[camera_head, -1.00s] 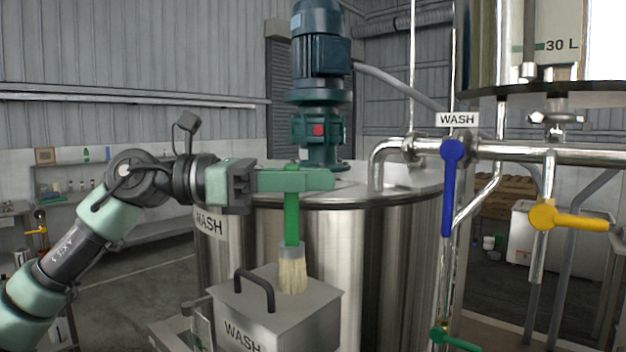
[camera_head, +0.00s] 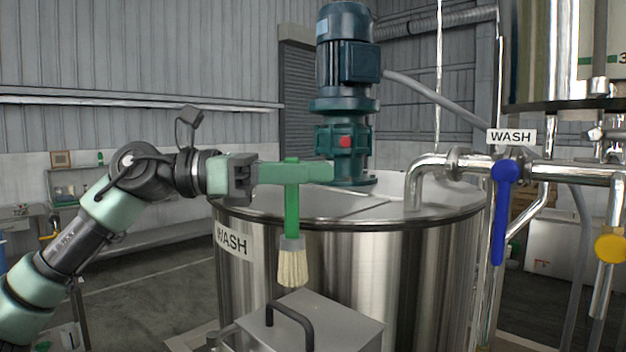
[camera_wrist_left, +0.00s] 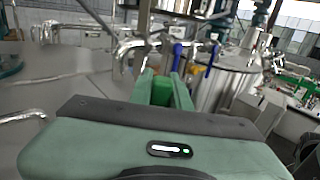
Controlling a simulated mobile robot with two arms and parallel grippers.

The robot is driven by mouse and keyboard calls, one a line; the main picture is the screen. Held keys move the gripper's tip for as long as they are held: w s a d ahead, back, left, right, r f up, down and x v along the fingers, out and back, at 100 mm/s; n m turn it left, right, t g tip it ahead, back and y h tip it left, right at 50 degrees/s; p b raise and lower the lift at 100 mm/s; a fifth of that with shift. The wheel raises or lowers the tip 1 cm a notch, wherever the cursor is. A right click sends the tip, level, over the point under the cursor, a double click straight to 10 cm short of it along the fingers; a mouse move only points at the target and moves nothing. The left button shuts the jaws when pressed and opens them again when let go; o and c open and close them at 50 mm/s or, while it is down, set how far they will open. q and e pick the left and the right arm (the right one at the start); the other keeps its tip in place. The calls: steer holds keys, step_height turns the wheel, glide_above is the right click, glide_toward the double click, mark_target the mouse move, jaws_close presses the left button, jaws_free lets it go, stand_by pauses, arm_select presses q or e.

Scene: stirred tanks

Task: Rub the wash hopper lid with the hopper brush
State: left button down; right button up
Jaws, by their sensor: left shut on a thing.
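My left gripper (camera_head: 292,172) comes in from the left and is shut on the green handle of the hopper brush (camera_head: 291,211). The brush hangs upright with its pale bristles pointing down. The bristle tips are above the back left part of the wash hopper lid (camera_head: 335,318) in the picture and look apart from it. The lid is grey metal with a black arched handle (camera_head: 288,318). In the left wrist view the green fingers (camera_wrist_left: 165,88) show beyond the gripper body, and the bristles are hidden. My right gripper is not in view.
The steel wash tank (camera_head: 400,260) with a blue-green motor (camera_head: 345,60) stands behind the hopper. Pipes with a blue valve lever (camera_head: 507,200) and a yellow valve handle (camera_head: 610,248) are at the right. Open floor (camera_head: 140,290) lies left.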

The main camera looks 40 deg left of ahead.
arm_select(q)
step_height(320, 180, up, 5)
steer(key=p, duration=0.3)
steer(key=shift+d, duration=0.15)
steer(key=shift+f, duration=0.1)
stand_by(0.4)
stand_by(0.4)
